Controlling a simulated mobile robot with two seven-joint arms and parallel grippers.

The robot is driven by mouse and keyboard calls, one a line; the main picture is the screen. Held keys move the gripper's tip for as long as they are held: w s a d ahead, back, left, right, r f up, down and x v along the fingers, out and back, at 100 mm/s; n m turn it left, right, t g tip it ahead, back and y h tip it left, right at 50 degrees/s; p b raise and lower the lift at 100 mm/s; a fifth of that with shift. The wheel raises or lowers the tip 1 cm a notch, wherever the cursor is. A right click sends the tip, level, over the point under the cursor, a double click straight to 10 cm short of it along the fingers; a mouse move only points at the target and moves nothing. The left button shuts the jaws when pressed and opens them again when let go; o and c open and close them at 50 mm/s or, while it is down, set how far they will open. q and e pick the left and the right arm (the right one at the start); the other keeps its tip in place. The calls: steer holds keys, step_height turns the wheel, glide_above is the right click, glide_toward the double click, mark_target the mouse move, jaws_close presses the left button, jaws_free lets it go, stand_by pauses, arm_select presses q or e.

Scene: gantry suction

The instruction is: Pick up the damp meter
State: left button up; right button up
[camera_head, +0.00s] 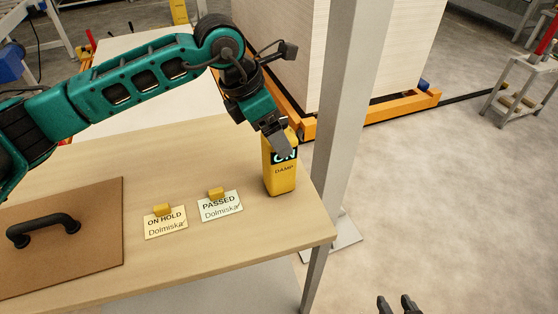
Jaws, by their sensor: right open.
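The damp meter (281,180) is a yellow upright block with a dark display and the word DAMP. It stands near the right end of the wooden table (210,260). My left gripper (278,142), on the teal arm from the left, points down at the meter's top and covers part of its display. Whether its fingers grip or touch the meter cannot be told. My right gripper (397,304) shows only as two dark, parted fingertips at the bottom edge, open and empty, away from the table.
ON HOLD (166,224) and PASSED (220,207) cards with yellow blocks stand left of the meter. A brown board (95,255) with a black handle lies at the left. A grey post (345,110) rises just right of the table. Open floor lies to the right.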

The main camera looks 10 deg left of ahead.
mark_target(279, 163)
arm_select(q)
steer(key=x, duration=0.3)
steer(key=shift+w+d+f, duration=0.1)
steer(key=shift+f, duration=0.1)
steer(key=shift+r, duration=0.1)
jaws_close()
stand_by(0.6)
